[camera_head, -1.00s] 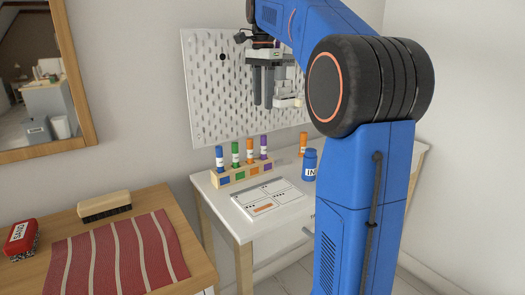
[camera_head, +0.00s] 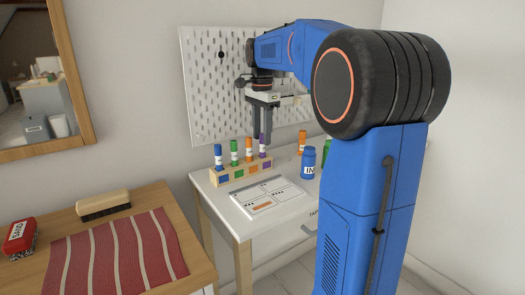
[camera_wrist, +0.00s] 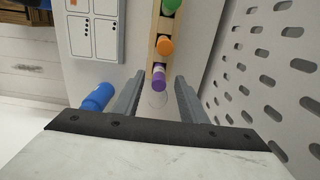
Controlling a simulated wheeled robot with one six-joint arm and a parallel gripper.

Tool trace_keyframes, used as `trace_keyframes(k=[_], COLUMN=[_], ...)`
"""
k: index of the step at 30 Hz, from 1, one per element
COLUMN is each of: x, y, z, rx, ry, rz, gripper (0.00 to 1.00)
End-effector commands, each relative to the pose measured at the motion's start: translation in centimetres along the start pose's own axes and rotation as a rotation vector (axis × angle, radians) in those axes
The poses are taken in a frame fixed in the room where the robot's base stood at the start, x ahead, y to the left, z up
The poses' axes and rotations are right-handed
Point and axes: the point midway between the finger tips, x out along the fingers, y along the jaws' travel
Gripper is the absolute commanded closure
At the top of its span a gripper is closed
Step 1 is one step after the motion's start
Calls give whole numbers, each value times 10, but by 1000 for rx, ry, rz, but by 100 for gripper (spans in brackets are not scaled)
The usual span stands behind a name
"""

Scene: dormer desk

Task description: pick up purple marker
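The purple marker (camera_head: 262,149) stands upright at the right end of a wooden holder (camera_head: 239,174) on the white desk. In the wrist view, the purple marker (camera_wrist: 158,80) shows between the tips of my two fingers, with space on each side. My gripper (camera_head: 263,136) points down over it, open and empty, its fingertips at about the marker's top. It also shows in the wrist view (camera_wrist: 161,82). How deep the marker sits between the fingers is hard to tell.
Blue (camera_head: 218,156), green (camera_head: 234,152) and orange (camera_head: 249,150) markers stand in the same holder. The pegboard (camera_head: 208,90) is close behind.

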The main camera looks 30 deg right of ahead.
Motion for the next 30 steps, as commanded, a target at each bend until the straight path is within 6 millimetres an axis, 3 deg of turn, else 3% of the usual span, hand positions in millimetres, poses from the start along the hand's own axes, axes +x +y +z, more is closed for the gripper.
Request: trace_keyframes(k=[9, 19, 24, 30], x=[41, 47, 47, 47], y=[2, 1, 1, 1], z=[-1, -1, -1, -1], rx=[0, 0, 0, 0], ry=[-1, 0, 0, 0], rz=[3, 1, 1, 1], gripper=[61, 61, 100, 100])
